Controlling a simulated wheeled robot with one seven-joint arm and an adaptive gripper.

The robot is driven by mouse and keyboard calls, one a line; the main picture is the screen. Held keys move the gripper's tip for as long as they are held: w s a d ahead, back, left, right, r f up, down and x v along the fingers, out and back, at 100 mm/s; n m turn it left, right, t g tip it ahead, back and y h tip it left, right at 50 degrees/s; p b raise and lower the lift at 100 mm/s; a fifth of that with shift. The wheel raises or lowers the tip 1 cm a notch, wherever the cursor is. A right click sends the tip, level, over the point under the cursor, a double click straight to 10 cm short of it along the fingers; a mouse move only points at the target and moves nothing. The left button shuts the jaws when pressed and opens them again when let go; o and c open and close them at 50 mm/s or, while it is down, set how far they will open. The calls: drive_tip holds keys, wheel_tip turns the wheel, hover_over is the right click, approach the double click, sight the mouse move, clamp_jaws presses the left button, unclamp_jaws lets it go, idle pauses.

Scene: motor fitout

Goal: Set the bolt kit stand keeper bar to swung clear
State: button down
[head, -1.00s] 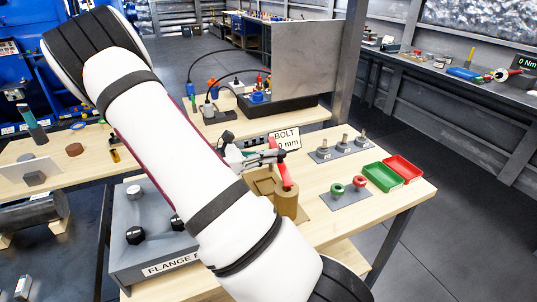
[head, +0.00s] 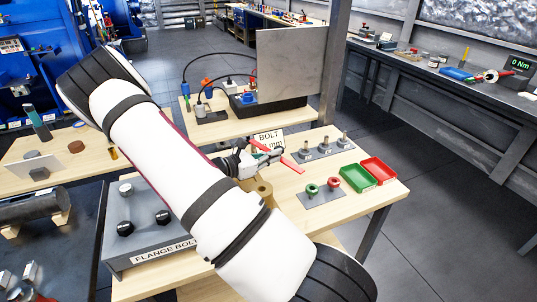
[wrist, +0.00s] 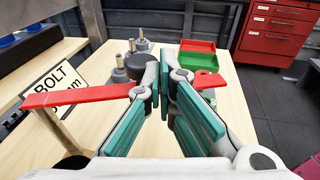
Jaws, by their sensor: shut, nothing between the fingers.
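The red keeper bar (head: 292,164) of the bolt kit stand lies roughly level, slanting across in the head view. In the wrist view the keeper bar (wrist: 80,96) runs from the left, passes behind my fingers, and its other end shows at the right. A tan post stands under its left part. The brown stand (head: 265,191) is mostly hidden behind my arm in the head view. My gripper (head: 278,153) is at the bar, its fingers shut and empty. In the wrist view my gripper (wrist: 165,80) overlaps the bar's middle; I cannot tell whether they touch.
A bolt sign (head: 268,140) stands behind the bar. A grey plate with several upright bolts (head: 324,148) is behind to the right. Green (head: 357,178) and red (head: 379,170) trays and a plate with green and red rings (head: 322,192) occupy the table's right side.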

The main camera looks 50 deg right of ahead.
sight(283, 159)
drive_tip(key=x, duration=0.3)
drive_tip(key=p+x, duration=0.1)
drive_tip(key=shift+d+r, duration=0.2)
drive_tip(key=shift+r, duration=0.1)
drive_tip(key=shift+s+d+p, duration=0.1)
drive_tip(key=shift+d+p, duration=0.2)
drive_tip(key=shift+d, duration=1)
drive_tip(key=shift+a, duration=0.15)
drive_tip(key=s+a+r, duration=0.2)
drive_tip(key=s+a, duration=0.3)
drive_tip(key=a, duration=0.7)
drive_tip(key=shift+a, duration=0.35)
